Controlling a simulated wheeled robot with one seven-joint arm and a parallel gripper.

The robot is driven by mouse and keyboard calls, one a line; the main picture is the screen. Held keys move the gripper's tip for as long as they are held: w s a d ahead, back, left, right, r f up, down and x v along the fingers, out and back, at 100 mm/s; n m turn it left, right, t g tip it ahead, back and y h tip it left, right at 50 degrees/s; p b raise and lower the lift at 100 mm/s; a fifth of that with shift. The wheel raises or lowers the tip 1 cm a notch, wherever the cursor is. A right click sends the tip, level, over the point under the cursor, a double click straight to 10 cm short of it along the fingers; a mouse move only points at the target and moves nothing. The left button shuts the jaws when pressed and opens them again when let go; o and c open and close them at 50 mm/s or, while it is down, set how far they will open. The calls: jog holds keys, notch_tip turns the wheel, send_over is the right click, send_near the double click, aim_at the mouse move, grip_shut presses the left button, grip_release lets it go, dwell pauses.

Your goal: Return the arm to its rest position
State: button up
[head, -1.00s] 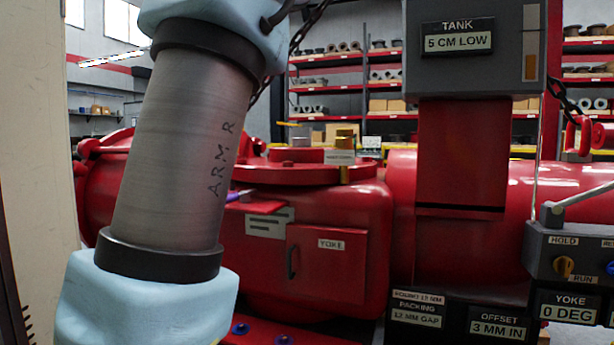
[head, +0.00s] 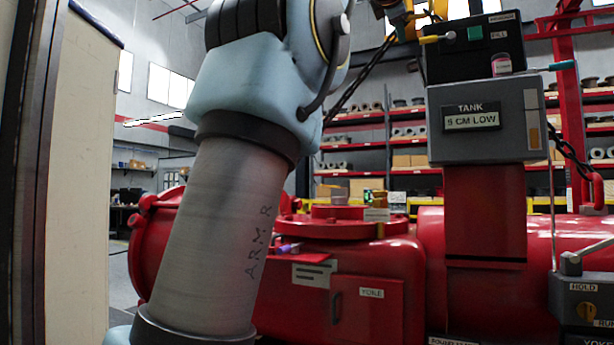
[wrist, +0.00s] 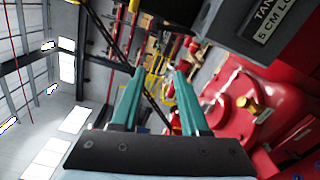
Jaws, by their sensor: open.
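My arm (head: 225,235), a grey link marked "ARM R" with light blue joints, rises through the left half of the head view. My gripper (wrist: 160,75) shows in the wrist view with two teal fingers apart and nothing between them. It points up across the workshop, in free air, with the red actuator below and to the right. In the head view the fingers are not clearly visible.
The red valve actuator (head: 400,255) with a yoke door (head: 365,312) stands close behind my arm. The grey tank box (head: 490,118) is at the right, with a chain (head: 365,75) hanging left of it. A pale panel (head: 85,180) stands at the left. Shelves (head: 400,112) are behind.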

jog(key=w+a+f+m+g+y+p, duration=0.1)
jog(key=w+a+f+m+g+y, duration=0.1)
jog(key=w+f, duration=0.5)
jog(key=w+a+f+m+g+y+p, duration=0.1)
jog(key=w+a+f+m, duration=0.15)
jog(key=f, duration=0.85)
jog(key=a+f+m+g+y+p, duration=0.15)
jog(key=a+f, duration=0.35)
jog(key=f, duration=0.6)
jog(key=a+f+m+g+y, duration=0.1)
jog(key=a+f+m+g, duration=0.25)
jog(key=f, duration=0.75)
jog(key=s+a+f+m+g+y+p, duration=0.1)
jog(key=s+a+f, duration=0.25)
jog(key=f, duration=0.35)
jog(key=s+a+f+m+g, duration=0.1)
jog(key=s+a+f+m, duration=0.1)
jog(key=s+a+f, duration=0.3)
jog(key=s+a+f+m+g+y+p, duration=0.1)
jog(key=s+a+f+g, duration=0.15)
jog(key=f, duration=0.55)
jog(key=s+a+f+m+g, duration=0.1)
jog(key=s+a+f+m, duration=0.1)
jog(key=s+f, duration=0.3)
jog(key=s+a+f+m+g+p, duration=0.1)
jog(key=s+f, duration=0.3)
jog(key=s, duration=0.6)
jog(key=shift+s+a+f+m, duration=0.3)
jog(key=shift+a+f+m, duration=0.05)
jog(key=shift+a, duration=0.45)
